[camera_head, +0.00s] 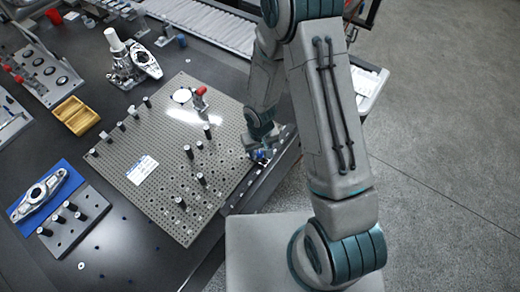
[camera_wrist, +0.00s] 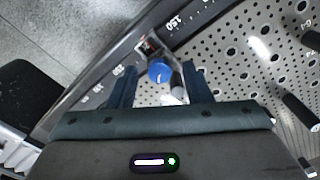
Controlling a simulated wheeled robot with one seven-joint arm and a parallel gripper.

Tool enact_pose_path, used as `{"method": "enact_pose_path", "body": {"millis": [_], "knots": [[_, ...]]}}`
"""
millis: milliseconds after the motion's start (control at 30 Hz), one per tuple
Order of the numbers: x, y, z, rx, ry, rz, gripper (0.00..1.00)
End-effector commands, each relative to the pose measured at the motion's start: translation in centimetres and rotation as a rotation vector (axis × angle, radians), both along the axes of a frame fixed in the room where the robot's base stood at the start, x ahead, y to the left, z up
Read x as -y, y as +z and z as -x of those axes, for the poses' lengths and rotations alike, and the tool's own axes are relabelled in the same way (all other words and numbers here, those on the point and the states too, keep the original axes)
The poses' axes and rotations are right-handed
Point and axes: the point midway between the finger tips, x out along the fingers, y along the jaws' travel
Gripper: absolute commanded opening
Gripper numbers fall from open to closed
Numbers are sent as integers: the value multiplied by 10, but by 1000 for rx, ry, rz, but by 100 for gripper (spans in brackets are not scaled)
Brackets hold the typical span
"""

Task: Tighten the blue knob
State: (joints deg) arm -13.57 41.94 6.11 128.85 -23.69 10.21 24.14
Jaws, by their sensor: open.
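The blue knob (camera_wrist: 159,72) is small and round, with a pale line on its face. It sits on a small metal fitting at the table's edge rail, beside the perforated plate. In the head view the blue knob (camera_head: 261,156) is small and partly hidden by my gripper (camera_head: 257,152). In the wrist view my gripper (camera_wrist: 161,78) is open, with one finger on each side of the knob and visible gaps between. I cannot tell how far the fingertips reach in depth.
The perforated plate (camera_head: 150,190) carries several black posts and a red-topped clamp (camera_head: 200,97). A scale rail (camera_wrist: 100,92) runs along the table edge. A yellow box (camera_head: 76,115) and a blue tray (camera_head: 30,207) lie at the left. Open floor is at the right.

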Motion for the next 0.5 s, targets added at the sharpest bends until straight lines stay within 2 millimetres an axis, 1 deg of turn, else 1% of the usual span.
{"method": "enact_pose_path", "body": {"millis": [200,233,267,300,367,400,500], "knots": [[0,0,0,0,0,0,45],[0,0,0,0,0,0,42],[0,0,0,0,0,0,34],[0,0,0,0,0,0,23],[0,0,0,0,0,0,6],[0,0,0,0,0,0,0],[0,0,0,0,1,0,0]]}}
